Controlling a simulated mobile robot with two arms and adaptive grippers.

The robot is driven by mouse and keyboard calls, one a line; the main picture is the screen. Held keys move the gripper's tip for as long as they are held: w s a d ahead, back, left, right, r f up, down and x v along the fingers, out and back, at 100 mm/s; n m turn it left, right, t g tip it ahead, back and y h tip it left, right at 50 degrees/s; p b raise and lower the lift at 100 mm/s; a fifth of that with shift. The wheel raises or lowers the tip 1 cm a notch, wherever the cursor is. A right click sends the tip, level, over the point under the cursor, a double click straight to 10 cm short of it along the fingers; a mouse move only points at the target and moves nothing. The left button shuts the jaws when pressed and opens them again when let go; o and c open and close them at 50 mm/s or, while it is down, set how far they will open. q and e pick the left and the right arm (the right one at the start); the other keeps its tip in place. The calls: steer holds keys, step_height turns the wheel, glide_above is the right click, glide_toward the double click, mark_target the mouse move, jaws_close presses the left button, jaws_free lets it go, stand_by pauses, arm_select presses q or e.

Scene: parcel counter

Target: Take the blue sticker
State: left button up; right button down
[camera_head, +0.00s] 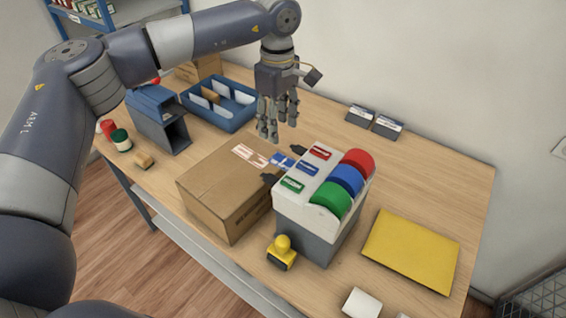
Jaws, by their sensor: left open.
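A grey and white sticker dispenser (319,237) stands on the counter with red, blue and green rolls on top. A small blue sticker (282,161) shows at the dispenser's left side, between two dark outlets, over the edge of the cardboard box (222,188); I cannot tell whether it touches the box. My left gripper (277,130) is open and empty, pointing down, beyond the sticker and apart from it in the picture. My right gripper is not in view.
A yellow stamp (282,254) stands before the dispenser, and a yellow envelope (411,251) lies to its right. A blue tray (228,117) and a blue-grey holder (158,119) stand at the left.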

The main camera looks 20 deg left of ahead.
mark_target(279, 159)
arm_select(q)
step_height(279, 159, down, 10)
steer(key=b, duration=0.6)
steer(key=shift+w+f, duration=0.1)
steer(key=shift+f, duration=0.1)
steer(key=c, duration=0.5)
